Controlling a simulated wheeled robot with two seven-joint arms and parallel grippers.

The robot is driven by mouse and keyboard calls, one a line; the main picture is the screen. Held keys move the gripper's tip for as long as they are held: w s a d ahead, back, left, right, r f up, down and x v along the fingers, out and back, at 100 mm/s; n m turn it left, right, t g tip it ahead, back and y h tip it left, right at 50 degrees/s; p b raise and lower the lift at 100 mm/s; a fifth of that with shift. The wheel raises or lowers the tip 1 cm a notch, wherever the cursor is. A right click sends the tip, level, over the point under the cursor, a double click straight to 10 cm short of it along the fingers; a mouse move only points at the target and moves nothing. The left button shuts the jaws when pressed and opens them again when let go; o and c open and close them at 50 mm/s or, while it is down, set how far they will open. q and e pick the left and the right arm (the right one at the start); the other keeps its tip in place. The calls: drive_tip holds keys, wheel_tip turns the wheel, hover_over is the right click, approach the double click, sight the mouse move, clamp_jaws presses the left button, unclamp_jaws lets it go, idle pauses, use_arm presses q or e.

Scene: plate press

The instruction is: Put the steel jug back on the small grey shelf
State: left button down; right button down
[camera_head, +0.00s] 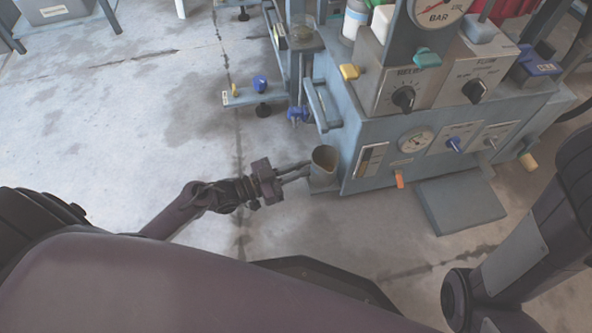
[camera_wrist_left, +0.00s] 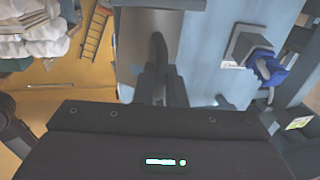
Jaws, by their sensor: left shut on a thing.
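The steel jug (camera_head: 323,178) is at the front left corner of the blue-grey press, upright as far as I can tell, with its open mouth up. My left gripper (camera_head: 297,172) reaches it from the left and is shut on its handle. In the left wrist view, the jug's grey wall (camera_wrist_left: 133,48) and dark handle (camera_wrist_left: 160,48) stand in front of the shut fingers (camera_wrist_left: 160,88). A small grey ledge (camera_head: 325,190) seems to show at the jug's base; contact is unclear. My right gripper is out of view.
The press (camera_head: 450,140) has knobs, gauges and an orange tab (camera_head: 399,179) just right of the jug. A flat grey plate (camera_head: 460,203) juts out at its lower right. A low side bracket (camera_head: 250,97) carries a blue knob.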

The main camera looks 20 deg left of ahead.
use_arm(q)
drive_tip(key=c, duration=1.5)
unclamp_jaws()
drive_tip(key=shift+f, duration=0.1)
drive_tip(key=p+v, duration=0.4)
drive_tip(key=v, duration=0.8)
drive_tip(key=shift+p, duration=0.3)
